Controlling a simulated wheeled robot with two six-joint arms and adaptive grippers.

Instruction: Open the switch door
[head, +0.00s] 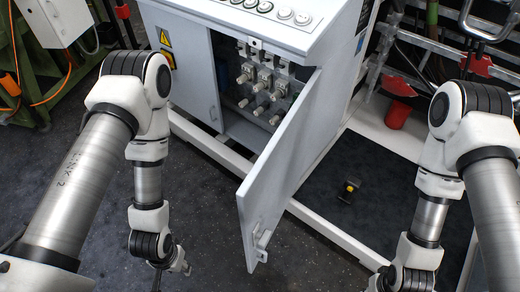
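The switch door (285,165) is a light grey panel hinged on the right side of the white cabinet's opening. It stands swung wide open toward me, with a handle or latch (261,241) near its free lower edge. Behind it, switches and light-coloured fittings (264,80) show inside the cabinet. The door hides part of the interior. My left gripper (180,264) is low in front of the cabinet, left of the door's edge and apart from it. My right gripper (376,282) is at the bottom edge, right of the door, mostly cut off. The finger gaps are unclear.
The cabinet's left door (187,75) is shut and carries yellow labels. A white base frame (330,229) runs along the floor. A small black and yellow object (348,191) lies on the dark mat to the right. Red-footed metal racks (398,112) stand further right.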

